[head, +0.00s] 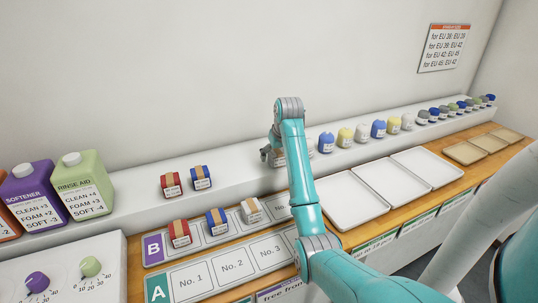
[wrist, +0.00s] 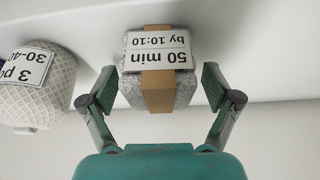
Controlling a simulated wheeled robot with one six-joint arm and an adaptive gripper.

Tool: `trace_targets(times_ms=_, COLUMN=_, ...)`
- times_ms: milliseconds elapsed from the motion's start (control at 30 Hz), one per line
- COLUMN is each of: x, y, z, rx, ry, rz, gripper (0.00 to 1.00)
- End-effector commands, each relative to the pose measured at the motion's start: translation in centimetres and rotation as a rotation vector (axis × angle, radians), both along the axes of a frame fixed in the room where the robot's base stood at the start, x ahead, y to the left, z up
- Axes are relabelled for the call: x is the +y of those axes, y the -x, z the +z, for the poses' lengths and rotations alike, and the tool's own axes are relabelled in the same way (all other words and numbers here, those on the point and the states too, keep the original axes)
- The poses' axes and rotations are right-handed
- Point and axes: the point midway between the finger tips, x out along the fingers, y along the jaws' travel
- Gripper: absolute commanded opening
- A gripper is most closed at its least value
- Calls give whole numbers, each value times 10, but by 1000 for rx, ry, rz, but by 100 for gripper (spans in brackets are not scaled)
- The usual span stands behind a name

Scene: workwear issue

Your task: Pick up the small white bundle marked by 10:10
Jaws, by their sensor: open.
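A small white-grey bundle (wrist: 130,92) with a brown band fills the middle of the wrist view. Its label appears upside down and reads "50 min by 10:10". My gripper (wrist: 160,84) is open, with one finger on each side of the bundle and a visible gap at each side. In the head view my gripper (head: 268,156) is at the raised white ledge, and my arm largely hides the bundle there. Another white-grey bundle (head: 251,211) with a brown band lies on the strip marked B; its label is too small to read.
A white knitted bag (wrist: 40,92) stands close beside the bundle in the wrist view. Several coloured bags (head: 378,129) line the ledge (head: 130,190) to the right. Red (head: 171,185) and blue (head: 201,178) bundles are at left. Empty white trays (head: 343,203) lie in front.

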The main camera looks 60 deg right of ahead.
Motion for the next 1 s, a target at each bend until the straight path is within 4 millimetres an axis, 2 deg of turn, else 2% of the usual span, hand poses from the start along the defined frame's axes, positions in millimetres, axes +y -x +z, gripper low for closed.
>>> trace_targets(times_ms=233, x=-1, y=3, z=-4, rx=-1, ry=2, rz=0, gripper=89)
trace_targets(times_ms=267, x=-1, y=3, z=-4, rx=-1, ry=2, rz=0, gripper=86)
trace_targets(times_ms=500, x=-1, y=2, z=-4, rx=0, ry=1, rz=0, gripper=26)
trace_targets(times_ms=533, x=-1, y=2, z=-4, rx=0, ry=1, rz=0, gripper=23)
trace_targets(times_ms=833, x=-1, y=1, z=-1, rx=-1, ry=2, rz=0, gripper=23)
trace_targets(times_ms=1000, x=2, y=-11, z=21, rx=-3, ry=4, rz=5, gripper=23)
